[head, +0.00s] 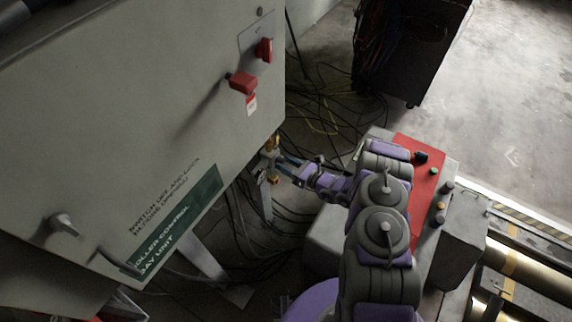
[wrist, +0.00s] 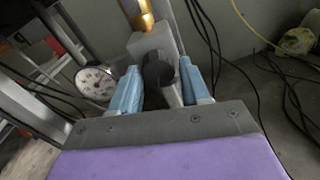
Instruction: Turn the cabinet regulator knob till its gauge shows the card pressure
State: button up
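The regulator (wrist: 150,45) has a pale grey body with a brass fitting above it. In the head view it is a small brass-and-grey fitting (head: 270,146) at the cabinet's lower right edge. Its dark round knob (wrist: 158,73) faces my wrist camera. The round white gauge (wrist: 95,84) is left of the knob; its reading is too small to make out. My gripper (wrist: 159,78) has its blue fingers apart on either side of the knob, with narrow gaps showing. It also reaches the regulator in the head view (head: 281,165). No card with a readable pressure shows.
The grey cabinet (head: 120,110) fills the left, with red switch handles (head: 243,83) and a small red-and-white tag (head: 251,105). Loose cables (head: 325,105) lie on the floor. A red-topped control box (head: 424,165) stands beside my arm. Open floor (head: 500,100) lies at upper right.

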jog(key=o, duration=0.3)
jog(key=p+v, duration=0.3)
jog(key=v, duration=1.4)
jog(key=shift+d, duration=0.25)
jog(key=shift+f, duration=0.15)
